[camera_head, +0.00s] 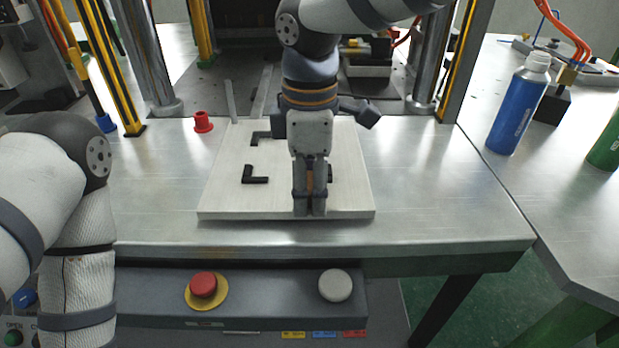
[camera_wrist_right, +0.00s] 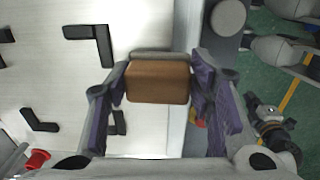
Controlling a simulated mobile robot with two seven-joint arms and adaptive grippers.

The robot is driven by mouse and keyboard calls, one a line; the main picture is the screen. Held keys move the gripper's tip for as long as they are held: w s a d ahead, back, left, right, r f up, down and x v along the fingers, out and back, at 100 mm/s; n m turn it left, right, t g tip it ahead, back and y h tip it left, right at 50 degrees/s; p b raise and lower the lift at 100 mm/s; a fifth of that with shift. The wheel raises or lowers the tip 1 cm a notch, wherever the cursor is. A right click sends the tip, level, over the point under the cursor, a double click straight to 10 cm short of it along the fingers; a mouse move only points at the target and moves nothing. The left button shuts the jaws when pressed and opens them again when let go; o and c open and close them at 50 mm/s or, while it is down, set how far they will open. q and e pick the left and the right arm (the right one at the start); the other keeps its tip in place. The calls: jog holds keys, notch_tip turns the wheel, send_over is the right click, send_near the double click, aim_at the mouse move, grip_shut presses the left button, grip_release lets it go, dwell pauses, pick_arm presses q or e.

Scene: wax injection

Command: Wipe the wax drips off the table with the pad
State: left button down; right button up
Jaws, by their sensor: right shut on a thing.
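My right gripper (camera_head: 310,207) points down over the front part of a pale board on the metal table (camera_head: 440,190). In the right wrist view its fingers (camera_wrist_right: 160,95) are shut on a brown block-shaped pad (camera_wrist_right: 158,82), held between them near the board's front edge. I cannot tell whether the pad touches the board. In the head view the pad is mostly hidden by the fingers. I cannot make out any wax drips; the gripper hides part of the board. My left arm shows at the left, but its gripper is out of view.
The pale board (camera_head: 222,200) carries black L-shaped corner pieces (camera_head: 255,175). A red cup-like part (camera_head: 203,122) stands behind its left side. A blue bottle (camera_head: 518,105) and a green one (camera_head: 606,148) stand at right. A red button (camera_head: 203,285) sits on the front panel. The table right of the board is clear.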

jog(key=shift+r, duration=2.85)
jog(key=shift+s+r, duration=0.1)
jog(key=shift+r, duration=1.4)
